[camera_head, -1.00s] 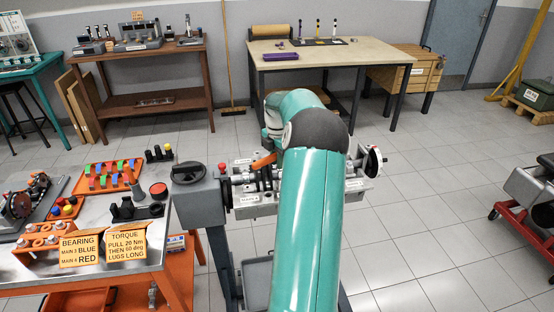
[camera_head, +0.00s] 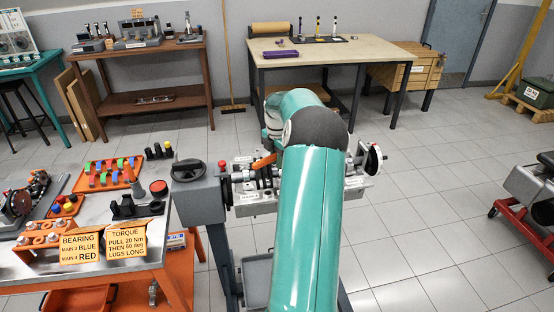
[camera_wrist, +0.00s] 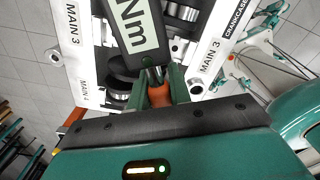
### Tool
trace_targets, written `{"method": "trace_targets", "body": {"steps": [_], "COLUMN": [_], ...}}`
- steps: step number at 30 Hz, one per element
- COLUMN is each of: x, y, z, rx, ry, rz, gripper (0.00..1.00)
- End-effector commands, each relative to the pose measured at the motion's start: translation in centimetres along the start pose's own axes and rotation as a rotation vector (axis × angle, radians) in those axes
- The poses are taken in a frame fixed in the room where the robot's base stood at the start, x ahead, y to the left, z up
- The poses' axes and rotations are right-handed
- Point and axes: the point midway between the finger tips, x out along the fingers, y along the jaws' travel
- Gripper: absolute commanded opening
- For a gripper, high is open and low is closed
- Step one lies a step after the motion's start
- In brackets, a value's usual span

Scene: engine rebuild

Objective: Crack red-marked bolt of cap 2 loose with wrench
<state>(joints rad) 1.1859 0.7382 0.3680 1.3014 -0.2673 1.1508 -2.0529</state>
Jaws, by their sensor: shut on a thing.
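My gripper (camera_wrist: 158,88) shows in the wrist view, its green fingers shut on the orange grip of the wrench (camera_wrist: 158,96). The wrench's dark body, with a pale display reading "Nm" (camera_wrist: 133,24), reaches away over the engine block. The orange grip also shows in the head view (camera_head: 263,161), beside my teal arm. The engine block (camera_wrist: 73,45) carries MAIN 3 and MAIN 4 labels, with shiny and dark round crankshaft parts between its rails. I cannot make out cap 2 or its red-marked bolt; the wrench and arm cover part of the block. The wrench's head is out of the wrist view.
A grey stand (camera_head: 200,200) with a black handwheel and red knob holds the block's left end. A parts table (camera_head: 90,215) with coloured bearings and yellow BEARING and TORQUE signs stands at left. A workbench (camera_head: 330,54) stands behind.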

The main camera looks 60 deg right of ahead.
Motion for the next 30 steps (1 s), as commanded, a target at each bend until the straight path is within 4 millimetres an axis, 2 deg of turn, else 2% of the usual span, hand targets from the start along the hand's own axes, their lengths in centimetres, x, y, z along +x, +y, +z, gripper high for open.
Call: {"method": "trace_targets", "body": {"steps": [22,30], "x": [0.41,0.37], "y": [0.02,-0.57], "z": [0.01,0.11], "rx": [0.0,-0.034], "ry": [-0.001,-0.001], "rz": [0.001,0.002], "gripper": [0.0,0.0]}}
